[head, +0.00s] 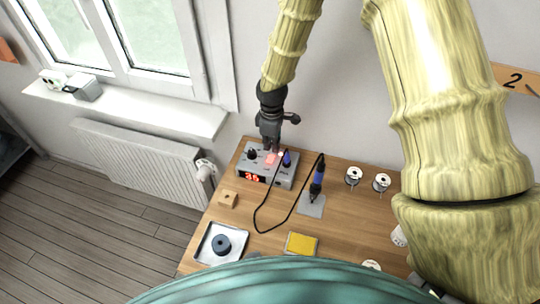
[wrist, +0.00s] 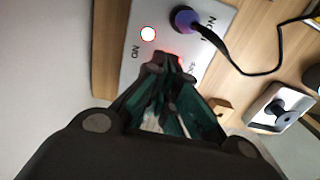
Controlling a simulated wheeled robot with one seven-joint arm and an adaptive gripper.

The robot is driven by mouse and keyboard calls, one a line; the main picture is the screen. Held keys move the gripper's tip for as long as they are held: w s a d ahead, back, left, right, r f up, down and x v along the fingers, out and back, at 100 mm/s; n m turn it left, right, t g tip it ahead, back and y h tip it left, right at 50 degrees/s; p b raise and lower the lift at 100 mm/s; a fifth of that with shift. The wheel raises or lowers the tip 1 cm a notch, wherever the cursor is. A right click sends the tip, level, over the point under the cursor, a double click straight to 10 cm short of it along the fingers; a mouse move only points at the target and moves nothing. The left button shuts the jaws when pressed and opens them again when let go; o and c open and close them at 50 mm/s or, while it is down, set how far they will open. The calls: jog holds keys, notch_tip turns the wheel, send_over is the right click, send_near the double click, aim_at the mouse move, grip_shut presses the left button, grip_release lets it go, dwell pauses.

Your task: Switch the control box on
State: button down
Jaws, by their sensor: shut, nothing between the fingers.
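The grey control box (head: 284,180) stands at the back left of the wooden table, with a lit red number display (head: 252,177) on its front. In the wrist view its top face (wrist: 150,12) carries a glowing white-red round lamp (wrist: 148,34), with "ON" lettering near it and what looks like "OFF" lettering further right. My gripper (head: 271,150) points down at the top of the box; its closed fingertips (wrist: 167,62) are over or on the panel between the two labels, with a red glow around them. The fingers hide the switch there, and I cannot tell contact.
A black cable runs from a blue plug (head: 287,158) on the box to a blue-handled iron (head: 317,180) in its stand. A small wooden block (head: 228,199), a tray (head: 204,248) with a dark spool, a yellow sponge (head: 301,244) and wire spools (head: 382,182) are around.

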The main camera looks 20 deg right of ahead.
aim_at(271, 156)
jog(key=shift+r+p, duration=1.1)
jog(key=shift+r, duration=0.75)
jog(key=shift+a+f, duration=0.1)
